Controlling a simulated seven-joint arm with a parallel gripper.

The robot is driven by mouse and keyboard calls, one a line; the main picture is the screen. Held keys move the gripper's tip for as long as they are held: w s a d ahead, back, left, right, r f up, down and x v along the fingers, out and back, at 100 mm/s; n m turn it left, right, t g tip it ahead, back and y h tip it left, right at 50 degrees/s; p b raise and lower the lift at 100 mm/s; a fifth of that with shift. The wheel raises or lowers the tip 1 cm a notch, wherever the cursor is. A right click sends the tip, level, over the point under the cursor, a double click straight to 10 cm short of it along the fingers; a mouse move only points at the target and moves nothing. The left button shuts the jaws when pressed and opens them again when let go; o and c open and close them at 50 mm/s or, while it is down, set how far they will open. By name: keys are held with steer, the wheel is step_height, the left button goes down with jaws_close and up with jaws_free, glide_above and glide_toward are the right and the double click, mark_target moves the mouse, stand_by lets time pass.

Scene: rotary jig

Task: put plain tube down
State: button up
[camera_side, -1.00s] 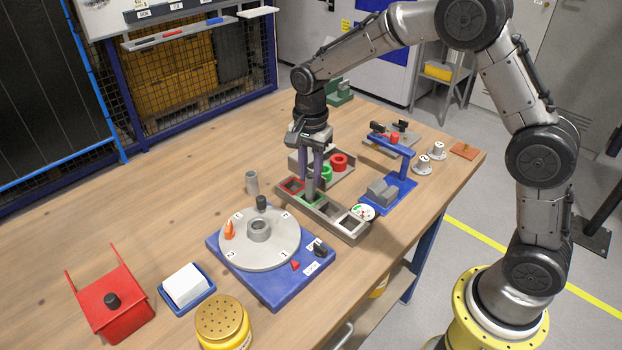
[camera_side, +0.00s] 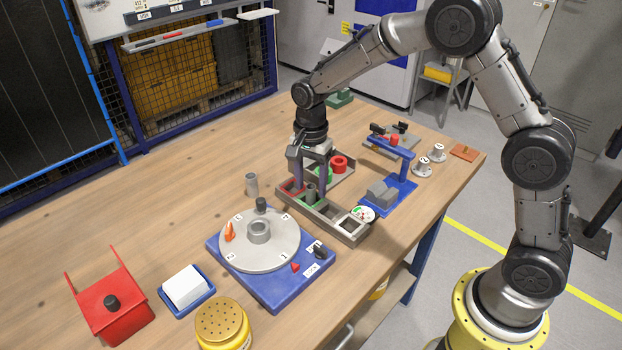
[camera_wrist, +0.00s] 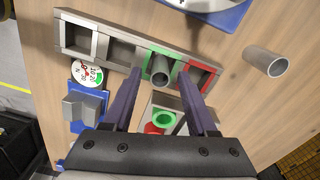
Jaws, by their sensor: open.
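A plain grey tube (camera_side: 311,193) stands in the green-edged compartment of the grey tray (camera_side: 337,228). In the wrist view the tube (camera_wrist: 162,71) shows its open mouth and sits inside the green rim (camera_wrist: 147,68). My gripper (camera_side: 310,191) is open, with one dark finger on each side of the tube. In the wrist view the gripper (camera_wrist: 163,72) shows gaps between the tube and both fingers. The tube's lower end is hidden in the compartment. A second grey tube (camera_side: 251,184) stands on the table left of the tray; it also shows in the wrist view (camera_wrist: 265,63).
The red-edged compartment (camera_wrist: 196,75) is beside the green one. A red ring (camera_side: 339,163) and a green ring (camera_side: 326,174) are close behind the gripper. A blue stand (camera_side: 398,188) is to the right, and a rotary jig (camera_side: 277,270) is in front.

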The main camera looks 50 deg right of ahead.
mark_target(311, 186)
step_height(311, 186, up, 12)
steer(key=f, duration=0.1)
steer(key=s+d+r+n+t, duration=0.1)
steer(key=s+r+n, duration=0.2)
steer(key=s+r, duration=0.35)
steer(key=s+d+f+n+t, duration=0.1)
steer(key=s+n+t, duration=0.3)
steer(key=s+n, duration=0.8)
steer(key=s+d, duration=0.1)
steer(key=s, duration=0.8)
steer(key=shift+s+d+f+t, duration=0.2)
steer(key=shift+s+f+t, duration=0.05)
steer(key=shift+t, duration=0.05)
